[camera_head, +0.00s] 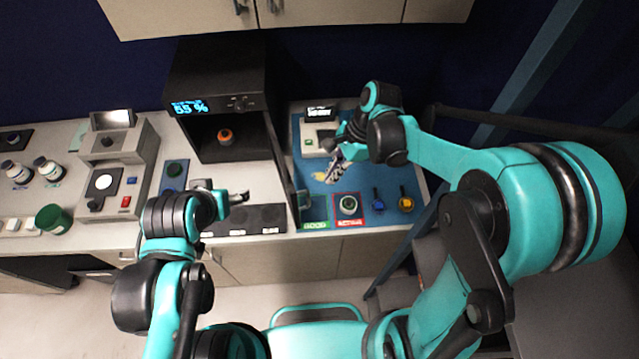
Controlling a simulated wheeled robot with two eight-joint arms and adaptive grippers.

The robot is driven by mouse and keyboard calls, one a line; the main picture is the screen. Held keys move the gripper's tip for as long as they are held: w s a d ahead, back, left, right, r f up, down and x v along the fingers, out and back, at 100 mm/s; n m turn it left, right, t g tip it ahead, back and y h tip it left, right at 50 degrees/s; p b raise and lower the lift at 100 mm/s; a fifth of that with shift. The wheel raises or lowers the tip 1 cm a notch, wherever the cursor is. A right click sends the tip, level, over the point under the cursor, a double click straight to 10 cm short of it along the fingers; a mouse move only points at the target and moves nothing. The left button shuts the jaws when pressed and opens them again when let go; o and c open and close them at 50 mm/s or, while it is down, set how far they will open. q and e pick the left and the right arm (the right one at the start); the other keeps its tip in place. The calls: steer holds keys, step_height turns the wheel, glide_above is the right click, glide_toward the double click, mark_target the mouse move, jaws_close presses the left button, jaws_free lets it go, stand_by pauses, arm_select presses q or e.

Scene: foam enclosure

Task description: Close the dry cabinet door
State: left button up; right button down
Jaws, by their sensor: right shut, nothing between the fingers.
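The dry cabinet (250,80) is a black box with a lit blue "55 %" display, at the back of the bench left of centre. Its door (283,165) stands open, swung out from the right side toward the front and seen nearly edge-on. A handle (305,198) shows near the door's front end. An orange-topped dark item (225,136) sits inside the cabinet. My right gripper (334,170) is shut and empty, to the right of the door over the blue mat, apart from it. My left gripper (240,198) is in front of the cabinet, left of the door; its finger opening is unclear.
At left stand a balance-like instrument (110,150), jars and a green-lidded container (53,219). Wall cupboards hang above.

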steer(key=s+a+f, duration=0.1)
steer(key=a+f, duration=0.6)
steer(key=f, duration=0.1)
steer(key=shift+s+f, duration=0.35)
steer(key=shift+s, duration=0.05)
steer(key=shift+a, duration=0.1)
